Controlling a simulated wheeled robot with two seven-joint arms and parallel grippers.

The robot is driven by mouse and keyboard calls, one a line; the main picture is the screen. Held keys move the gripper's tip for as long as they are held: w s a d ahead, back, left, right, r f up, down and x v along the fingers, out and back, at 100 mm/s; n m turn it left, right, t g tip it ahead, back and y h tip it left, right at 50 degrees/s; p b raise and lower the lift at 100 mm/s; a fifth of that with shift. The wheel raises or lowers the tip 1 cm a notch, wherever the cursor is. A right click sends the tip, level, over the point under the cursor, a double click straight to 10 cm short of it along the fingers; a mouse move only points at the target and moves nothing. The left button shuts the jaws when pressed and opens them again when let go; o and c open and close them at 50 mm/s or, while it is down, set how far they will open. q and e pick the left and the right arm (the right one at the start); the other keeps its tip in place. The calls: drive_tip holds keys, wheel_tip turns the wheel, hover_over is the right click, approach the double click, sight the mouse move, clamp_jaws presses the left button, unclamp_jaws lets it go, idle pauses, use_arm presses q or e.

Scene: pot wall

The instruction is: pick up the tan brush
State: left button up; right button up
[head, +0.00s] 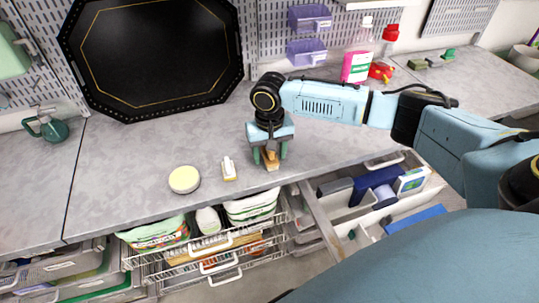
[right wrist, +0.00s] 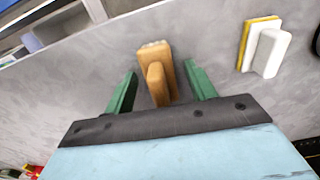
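The tan brush (head: 271,160) lies on the grey counter near its front edge, partly covered by my right gripper in the head view. In the right wrist view the brush (right wrist: 158,75) has a raised wooden handle and pale bristles at its far end. My right gripper (head: 269,158) points down over it. Its two green fingers (right wrist: 160,85) are open, one on each side of the brush, with a visible gap on both sides. I cannot tell how far the fingertips are above the counter. My left gripper is not in view.
A white and yellow scrubber (head: 229,169) and a round pale-yellow sponge (head: 184,179) lie left of the brush. Open drawers (head: 330,205) and wire baskets (head: 205,262) sit below the counter edge. A pink bottle (head: 357,62) stands behind my right arm. The counter's middle left is clear.

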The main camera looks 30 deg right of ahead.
drive_tip(key=c, duration=1)
drive_tip(key=shift+r, duration=0.1)
wheel_tip(320, 180, up, 10)
drive_tip(key=shift+f+p, duration=0.1)
drive_tip(key=shift+p, duration=0.3)
